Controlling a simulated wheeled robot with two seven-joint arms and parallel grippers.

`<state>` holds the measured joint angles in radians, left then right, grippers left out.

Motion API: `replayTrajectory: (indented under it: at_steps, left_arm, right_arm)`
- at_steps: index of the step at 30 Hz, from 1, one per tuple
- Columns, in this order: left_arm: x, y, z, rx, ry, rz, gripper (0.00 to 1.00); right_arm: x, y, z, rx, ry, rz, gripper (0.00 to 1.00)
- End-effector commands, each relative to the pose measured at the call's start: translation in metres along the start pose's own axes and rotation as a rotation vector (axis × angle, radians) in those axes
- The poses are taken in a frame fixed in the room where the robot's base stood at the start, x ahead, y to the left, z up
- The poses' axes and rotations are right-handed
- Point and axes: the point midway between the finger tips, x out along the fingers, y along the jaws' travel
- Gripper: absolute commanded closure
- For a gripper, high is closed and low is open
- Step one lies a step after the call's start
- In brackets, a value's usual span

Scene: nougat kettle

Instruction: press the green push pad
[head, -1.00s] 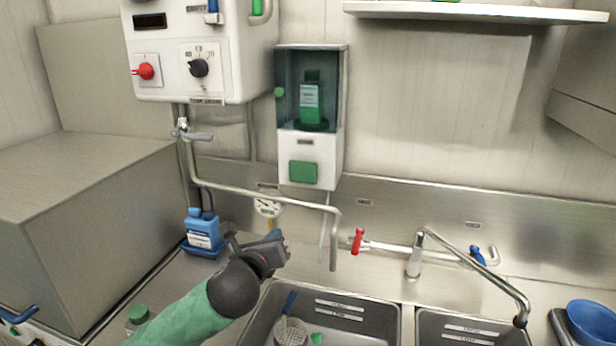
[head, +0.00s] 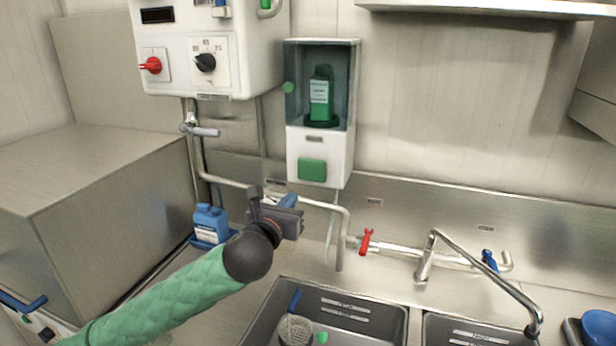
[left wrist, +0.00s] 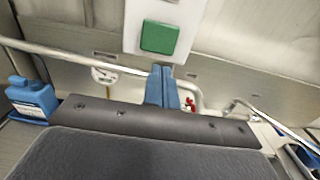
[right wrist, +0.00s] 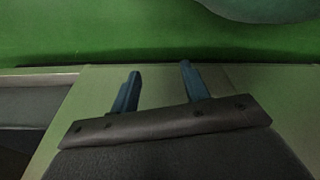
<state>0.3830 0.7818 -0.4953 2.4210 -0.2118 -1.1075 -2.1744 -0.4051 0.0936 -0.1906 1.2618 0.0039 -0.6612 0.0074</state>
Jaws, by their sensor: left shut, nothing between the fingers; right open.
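The green push pad (head: 312,169) is a square on the lower white front of the wall dispenser (head: 306,148). A green bottle (head: 320,97) stands behind the dispenser's clear upper window. The pad also shows in the left wrist view (left wrist: 159,38), above my fingertips. My left gripper (head: 290,200) is shut and empty, below and slightly left of the pad, apart from it. Its blue fingers are pressed together in the left wrist view (left wrist: 161,84). My right gripper (right wrist: 158,85) is open and empty in the right wrist view, facing a green surface; the head view does not show it.
A bent metal pipe (head: 343,225) runs below the dispenser, close to my left gripper. A white control box (head: 205,50) hangs at upper left. A blue jug (head: 210,222) stands left of my gripper. The sink (head: 350,300) and faucet (head: 428,255) are at lower right.

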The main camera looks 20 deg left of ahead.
Motion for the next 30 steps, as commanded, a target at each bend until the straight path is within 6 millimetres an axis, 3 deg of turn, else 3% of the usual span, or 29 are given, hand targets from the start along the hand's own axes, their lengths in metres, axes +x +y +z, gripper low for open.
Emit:
replayTrajectory:
  at_steps: [1,8,18,24,30]
  left_arm:
    - [0.006,0.000,0.003,-0.002,0.000,0.001,1.00]
    - [0.038,0.000,0.003,-0.003,0.001,0.001,1.00]
    - [0.094,0.000,0.004,-0.005,0.002,0.001,1.00]
    - [0.115,0.000,0.003,-0.003,0.002,0.001,1.00]
    - [0.126,0.000,0.001,-0.002,0.001,0.000,1.00]
  right_arm:
    - [0.006,-0.001,0.009,-0.001,-0.010,-0.001,0.54]
    - [0.023,0.008,0.026,-0.009,0.007,0.009,0.54]
    - [0.032,0.012,0.078,-0.013,-0.015,0.012,0.54]
    - [0.032,0.011,0.108,-0.013,-0.034,0.011,0.54]
    - [0.033,0.011,0.125,-0.014,-0.044,0.011,0.54]
